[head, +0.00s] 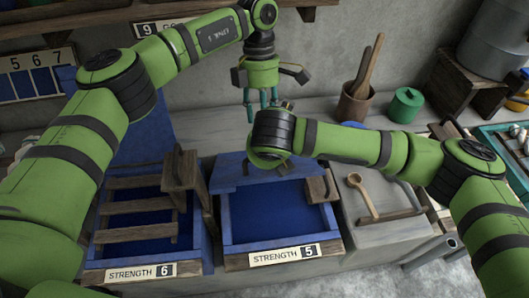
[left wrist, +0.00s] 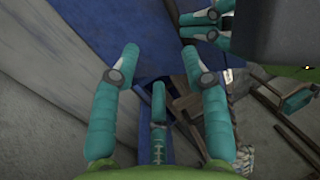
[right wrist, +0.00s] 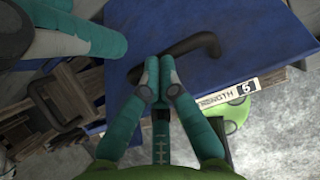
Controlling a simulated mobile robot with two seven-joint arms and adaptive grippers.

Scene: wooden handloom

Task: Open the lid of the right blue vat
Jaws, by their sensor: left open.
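The right blue vat (head: 270,258) is labelled STRENGTH 5. In the head view its dark blue inside shows. Its blue lid (head: 240,172) shows as a panel along the back, seemingly raised; the angle is hard to tell. In the right wrist view the lid (right wrist: 220,25) has a dark bar handle (right wrist: 190,50).
The left vat (head: 140,271), labelled STRENGTH 6, carries a wooden rack (head: 140,207). A wooden spoon (head: 362,194) lies on the bench right of the vats. A brown pot (head: 355,104) with wooden tools and a green pot (head: 405,105) stand behind.

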